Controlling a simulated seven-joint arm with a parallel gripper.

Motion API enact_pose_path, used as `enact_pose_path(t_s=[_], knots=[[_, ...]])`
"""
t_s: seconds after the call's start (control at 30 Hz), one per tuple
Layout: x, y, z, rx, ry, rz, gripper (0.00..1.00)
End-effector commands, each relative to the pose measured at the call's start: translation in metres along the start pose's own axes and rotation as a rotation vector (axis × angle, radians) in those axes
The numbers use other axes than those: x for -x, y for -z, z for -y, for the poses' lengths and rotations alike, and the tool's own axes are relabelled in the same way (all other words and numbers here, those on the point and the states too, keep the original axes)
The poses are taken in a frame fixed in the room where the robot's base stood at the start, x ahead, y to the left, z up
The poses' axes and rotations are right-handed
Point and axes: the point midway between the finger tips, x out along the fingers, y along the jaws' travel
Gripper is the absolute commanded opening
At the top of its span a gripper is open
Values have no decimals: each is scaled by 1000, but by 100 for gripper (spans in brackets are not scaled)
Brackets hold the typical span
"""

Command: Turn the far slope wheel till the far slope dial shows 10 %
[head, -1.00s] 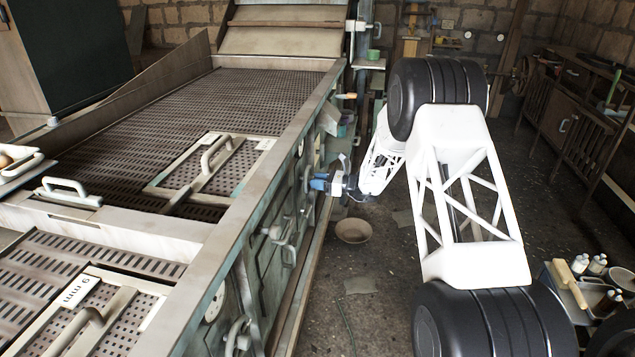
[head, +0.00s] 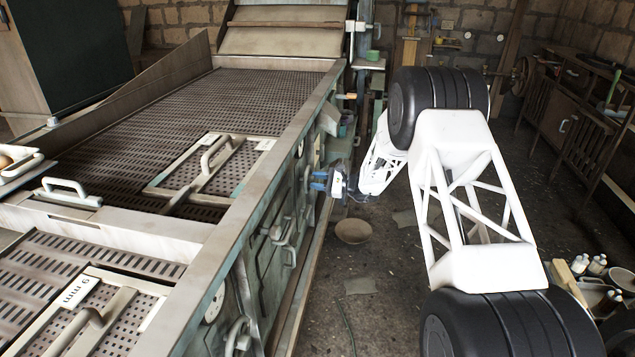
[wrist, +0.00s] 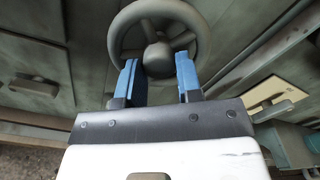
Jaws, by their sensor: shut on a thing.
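The grey slope wheel (wrist: 156,54), with its rim, hub and spokes, fills the top middle of the wrist view. My gripper (wrist: 158,75) has its two blue fingers shut on the wheel, one on each side of the hub. In the head view my gripper (head: 319,180) is at the side of the machine, toward its far half, and the wheel between the fingers cannot be made out. A small pale round face on the machine's side (head: 316,138), perhaps the far dial, is too small to read.
The machine's side (head: 262,235) carries several handles and latches close to my gripper. A pale dial (head: 213,305) sits on the near part of that side. A bowl (head: 353,231) stands on the floor, with open floor around it.

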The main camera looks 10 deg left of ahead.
Motion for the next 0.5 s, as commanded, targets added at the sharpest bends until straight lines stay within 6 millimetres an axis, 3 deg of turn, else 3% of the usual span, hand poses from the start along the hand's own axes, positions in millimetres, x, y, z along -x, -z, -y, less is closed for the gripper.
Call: enact_pose_path(t_s=[0.43, 0.47, 0.5], knots=[[0, 0, 0, 18, 0, 1, 9], [0, 0, 0, 18, 0, 1, 34], [0, 0, 0, 18, 0, 1, 40]])
